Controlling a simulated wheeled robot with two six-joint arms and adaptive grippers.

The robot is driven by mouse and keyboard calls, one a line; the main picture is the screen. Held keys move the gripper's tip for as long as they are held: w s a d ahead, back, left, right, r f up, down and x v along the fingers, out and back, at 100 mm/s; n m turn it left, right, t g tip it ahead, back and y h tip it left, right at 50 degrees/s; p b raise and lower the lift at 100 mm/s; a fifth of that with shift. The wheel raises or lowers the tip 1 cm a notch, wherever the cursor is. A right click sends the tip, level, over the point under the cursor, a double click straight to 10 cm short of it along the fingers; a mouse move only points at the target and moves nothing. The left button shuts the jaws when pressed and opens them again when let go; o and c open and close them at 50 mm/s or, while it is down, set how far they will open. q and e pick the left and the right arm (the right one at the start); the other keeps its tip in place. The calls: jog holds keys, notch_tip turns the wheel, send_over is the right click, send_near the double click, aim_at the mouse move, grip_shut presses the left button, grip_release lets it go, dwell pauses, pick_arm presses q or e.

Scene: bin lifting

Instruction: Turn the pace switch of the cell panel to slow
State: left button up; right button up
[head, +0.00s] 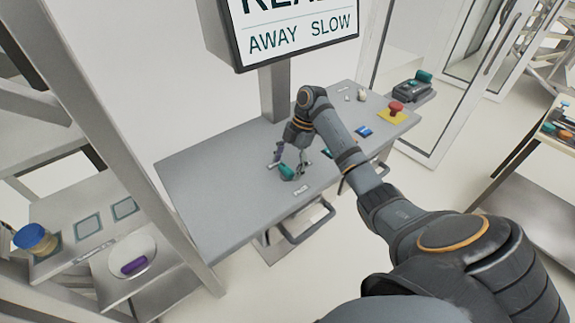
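The cell panel (205,185) is a grey slanted desk top. A teal pace switch knob (287,173) sits near its front edge, behind a small white label (301,191). My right gripper (290,164) points down from above right, just behind and over the knob. Its fingers are apart, and I cannot tell whether they touch the knob. A screen (295,30) above the panel reads "AWAY SLOW" under a larger word that is cut off. My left gripper is not in view.
A red stop button (396,108) on a yellow base, a blue button (362,131) and small switches (361,95) are right of my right arm. A handle rail (310,225) runs along the panel's front. At left, a shelf holds a white dish (112,270) with a purple object (134,265).

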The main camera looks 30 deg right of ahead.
jog(key=shift+d+r, duration=0.1)
jog(key=shift+r, duration=0.1)
jog(key=d, duration=0.8)
jog(key=w+d, duration=0.1)
jog(key=d, duration=0.3)
jog(key=shift+w+d+r, duration=0.1)
jog(key=shift+r, duration=0.25)
jog(key=shift+f, duration=0.1)
